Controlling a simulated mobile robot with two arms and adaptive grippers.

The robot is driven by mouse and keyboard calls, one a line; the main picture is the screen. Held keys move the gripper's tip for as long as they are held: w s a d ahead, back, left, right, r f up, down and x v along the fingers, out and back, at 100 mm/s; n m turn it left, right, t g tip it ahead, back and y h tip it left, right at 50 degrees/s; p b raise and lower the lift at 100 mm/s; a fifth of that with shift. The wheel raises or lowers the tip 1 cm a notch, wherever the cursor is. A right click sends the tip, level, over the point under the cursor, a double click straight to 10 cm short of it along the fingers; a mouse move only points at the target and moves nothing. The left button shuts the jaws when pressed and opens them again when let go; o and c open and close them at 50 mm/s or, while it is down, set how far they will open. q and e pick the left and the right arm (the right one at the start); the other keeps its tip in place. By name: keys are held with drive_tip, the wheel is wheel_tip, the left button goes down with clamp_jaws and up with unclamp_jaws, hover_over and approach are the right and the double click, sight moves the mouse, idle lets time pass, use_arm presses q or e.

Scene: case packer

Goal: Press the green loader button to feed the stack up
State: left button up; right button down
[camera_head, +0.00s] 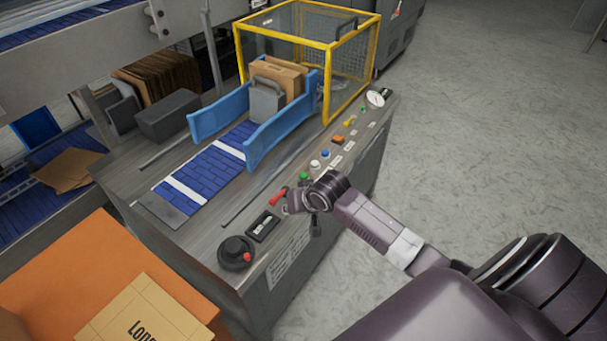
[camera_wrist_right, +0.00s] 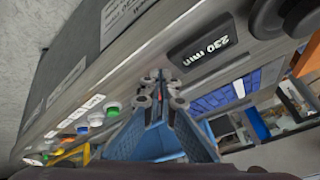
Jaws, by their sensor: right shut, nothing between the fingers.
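The green button (camera_head: 304,176) sits on the control panel of the machine (camera_head: 255,237), in a row with other buttons. It also shows in the right wrist view (camera_wrist_right: 112,111), to the left of the fingers. My right gripper (camera_head: 290,204) is shut and empty. It is over the panel's front edge, near a red switch (camera_head: 278,195) and to the near side of the green button. In the right wrist view its fingertips (camera_wrist_right: 159,75) point at the panel between the green button and the display, and they partly hide the red switch. My left gripper is not in view.
White (camera_head: 315,165) and blue (camera_head: 325,153) buttons stand beyond the green one. A display (camera_head: 263,226) and a black knob (camera_head: 236,252) lie on the near side. Blue guide rails (camera_head: 219,112) and a yellow-framed guard (camera_head: 329,84) stand behind the panel. The floor at right is clear.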

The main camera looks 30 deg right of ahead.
drive_tip(key=w+d+r+m+t, duration=0.1)
drive_tip(key=w+d+r+m, duration=0.1)
drive_tip(key=w+d+r, duration=0.2)
drive_tip(key=w+d+r+m+t+h, duration=0.1)
drive_tip(key=w+d+r+m, duration=0.2)
drive_tip(key=w+d, duration=0.5)
drive_tip(key=shift+d+r, duration=0.65)
drive_tip(key=shift+r, duration=0.25)
drive_tip(key=b, duration=0.7)
hover_over(305, 176)
wheel_tip(305, 176, down, 7)
drive_tip(key=shift+f, duration=0.4)
drive_tip(key=shift+f+b, duration=0.3)
drive_tip(key=shift+f, duration=0.25)
drive_tip(key=shift+f, duration=0.1)
